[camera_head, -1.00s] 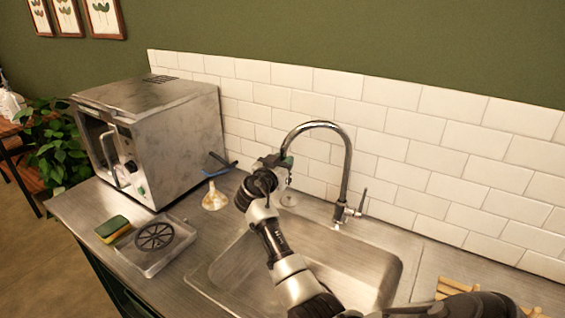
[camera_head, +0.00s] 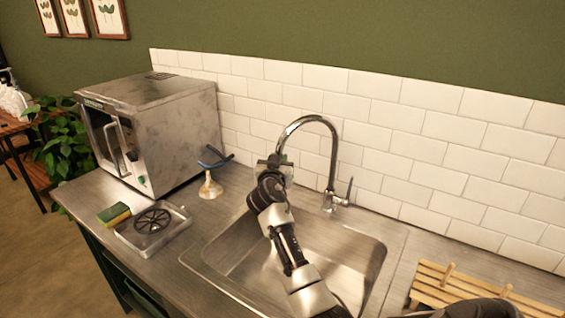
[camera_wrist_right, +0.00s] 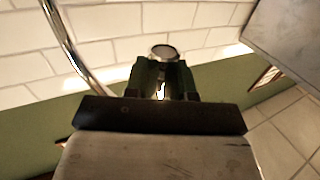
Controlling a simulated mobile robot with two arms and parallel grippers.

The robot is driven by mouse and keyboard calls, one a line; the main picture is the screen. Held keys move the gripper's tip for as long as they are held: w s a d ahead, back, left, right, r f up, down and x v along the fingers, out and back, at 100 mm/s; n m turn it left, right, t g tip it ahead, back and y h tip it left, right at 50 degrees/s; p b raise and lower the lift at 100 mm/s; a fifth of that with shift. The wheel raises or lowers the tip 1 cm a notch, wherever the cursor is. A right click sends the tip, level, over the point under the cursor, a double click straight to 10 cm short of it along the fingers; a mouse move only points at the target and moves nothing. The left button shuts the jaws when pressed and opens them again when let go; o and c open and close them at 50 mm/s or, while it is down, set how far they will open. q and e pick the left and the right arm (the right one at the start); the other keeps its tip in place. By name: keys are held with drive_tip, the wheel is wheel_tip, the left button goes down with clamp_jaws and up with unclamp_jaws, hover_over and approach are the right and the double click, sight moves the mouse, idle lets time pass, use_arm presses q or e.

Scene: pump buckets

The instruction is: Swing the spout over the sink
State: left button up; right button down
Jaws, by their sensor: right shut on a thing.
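The chrome faucet's arched spout (camera_head: 311,117) rises from the base behind the sink and bends left and down in the head view. Its lower end is largely hidden by my right gripper (camera_head: 277,160). In the right wrist view the spout's round end (camera_wrist_right: 164,52) sits between the dark green fingers of that gripper (camera_wrist_right: 162,75), which is shut on it. The steel sink (camera_head: 335,268) lies below, partly covered by my right arm. The spout's end appears near the sink's back left; its exact height and place over the basin are hard to tell. My left gripper is not in view.
A steel oven-like box (camera_head: 160,135) stands at the left. A funnel (camera_head: 210,188) with a dark blue-handled thing near it, a tray (camera_head: 150,240) and a sponge (camera_head: 116,213) lie left of the sink. A wooden rack (camera_head: 460,285) is at right; tiled wall behind.

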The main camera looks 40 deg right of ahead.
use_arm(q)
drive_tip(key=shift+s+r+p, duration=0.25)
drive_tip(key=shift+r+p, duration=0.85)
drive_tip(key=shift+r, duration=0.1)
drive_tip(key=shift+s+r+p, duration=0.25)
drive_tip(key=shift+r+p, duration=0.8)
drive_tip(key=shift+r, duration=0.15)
use_arm(e)
drive_tip(key=s+n+t+y, duration=0.2)
drive_tip(key=s, duration=0.8)
drive_tip(key=shift+s, duration=0.15)
drive_tip(key=c, duration=1.3)
unclamp_jaws()
drive_tip(key=shift+c, duration=0.2)
drive_tip(key=o, duration=0.4)
drive_tip(key=shift+d, duration=0.15)
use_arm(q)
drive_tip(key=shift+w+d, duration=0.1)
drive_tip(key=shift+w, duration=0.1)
